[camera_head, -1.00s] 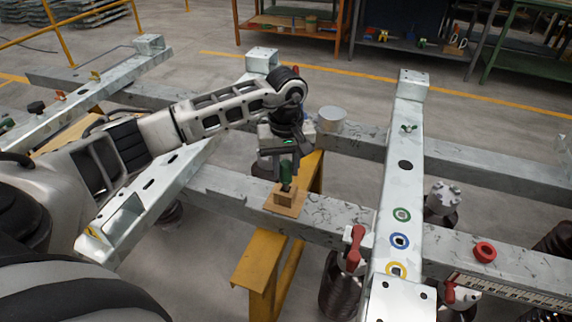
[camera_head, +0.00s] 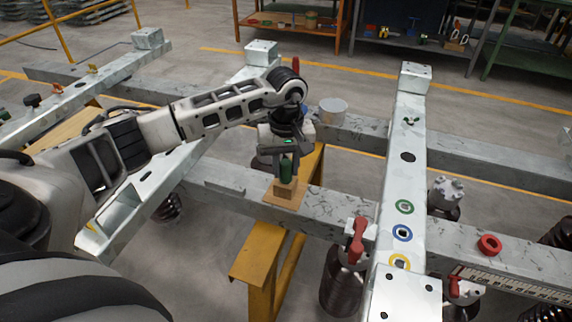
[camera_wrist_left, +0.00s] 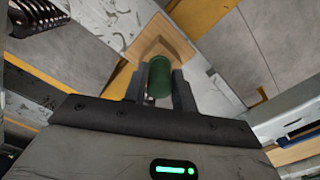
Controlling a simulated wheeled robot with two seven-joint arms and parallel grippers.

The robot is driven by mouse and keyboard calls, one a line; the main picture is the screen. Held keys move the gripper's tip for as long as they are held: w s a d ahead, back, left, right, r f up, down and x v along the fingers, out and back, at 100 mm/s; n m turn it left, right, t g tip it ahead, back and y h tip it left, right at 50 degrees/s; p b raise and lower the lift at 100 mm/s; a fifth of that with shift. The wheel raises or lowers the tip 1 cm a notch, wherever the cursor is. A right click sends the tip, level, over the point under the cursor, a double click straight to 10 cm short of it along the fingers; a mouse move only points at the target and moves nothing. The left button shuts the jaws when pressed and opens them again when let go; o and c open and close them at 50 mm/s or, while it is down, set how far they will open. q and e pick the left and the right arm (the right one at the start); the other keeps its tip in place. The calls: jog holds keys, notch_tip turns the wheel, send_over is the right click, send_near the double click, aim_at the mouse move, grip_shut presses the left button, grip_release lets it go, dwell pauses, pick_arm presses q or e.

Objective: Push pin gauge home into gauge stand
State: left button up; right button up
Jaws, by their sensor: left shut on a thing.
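The pin gauge shows as a green cylinder handle (camera_head: 286,169), upright between the fingers of my left gripper (camera_head: 286,156), which is shut on it. The gauge stand is a small wooden block (camera_head: 285,188) on a flat brown base (camera_head: 270,199) on the grey beam. The green handle is directly above the block, with its lower end at or very near the block's top. No pin shows between them, and I cannot tell whether they touch. In the left wrist view the handle (camera_wrist_left: 160,78) sits between the fingers and partly hides the stand (camera_wrist_left: 168,42). My right gripper is not in view.
A metal crossbeam (camera_head: 402,180) with green, blue and yellow rings lies to the right. A red lever (camera_head: 357,240) and a red ring (camera_head: 489,245) are near it. A pale cylinder (camera_head: 333,111) stands on the far beam. A yellow support (camera_head: 262,265) is below the stand.

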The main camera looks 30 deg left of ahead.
pick_arm(q)
jog(key=shift+f, duration=0.2)
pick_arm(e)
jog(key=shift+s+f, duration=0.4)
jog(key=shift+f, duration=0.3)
pick_arm(q)
jog(key=o, duration=1)
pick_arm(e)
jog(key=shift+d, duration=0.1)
pick_arm(q)
jog(key=shift+w+r, duration=0.1)
jog(key=shift+r, duration=0.35)
notch_tip(320, 180, up, 15)
jog(key=shift+r, duration=0.1)
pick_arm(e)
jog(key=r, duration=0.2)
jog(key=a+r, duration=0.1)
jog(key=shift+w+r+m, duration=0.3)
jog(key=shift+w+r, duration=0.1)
